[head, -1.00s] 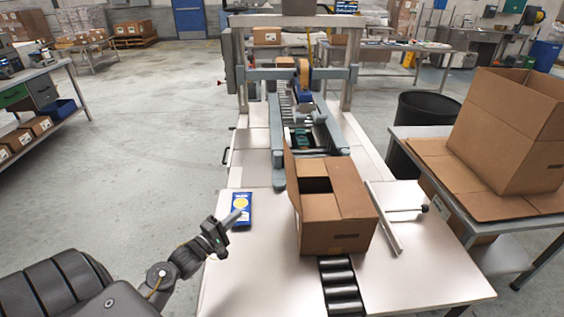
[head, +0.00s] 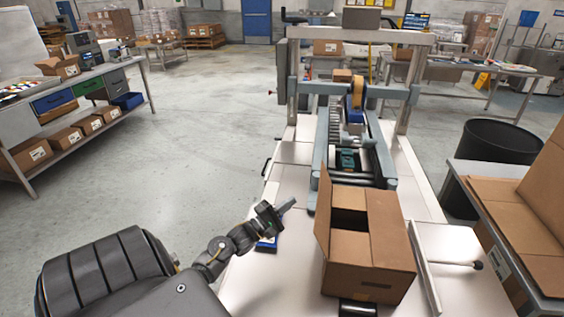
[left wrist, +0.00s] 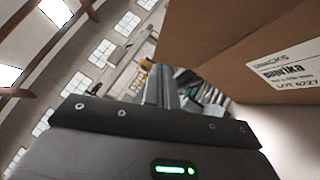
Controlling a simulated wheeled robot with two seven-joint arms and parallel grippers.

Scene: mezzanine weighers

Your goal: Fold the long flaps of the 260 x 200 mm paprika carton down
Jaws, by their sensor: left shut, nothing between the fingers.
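The paprika carton (head: 368,278) stands on the steel bench in the head view. Its left long flap (head: 322,215) stands upright. The right long flap (head: 389,228) lies down over the top, and a near short flap (head: 350,248) lies folded in. A dark gap shows between them on the left. My left gripper (head: 288,205) is shut and empty, left of the carton and apart from it. In the left wrist view a carton side (left wrist: 235,35) with a white paprika label fills the upper right. My right gripper is out of view.
A blue packet (head: 266,246) lies on the bench, partly hidden by my left gripper. Rollers and a taping machine (head: 356,110) stand behind the carton. A steel bar with a knob (head: 430,270) lies to its right. A side table with an open carton (head: 545,205) is further right.

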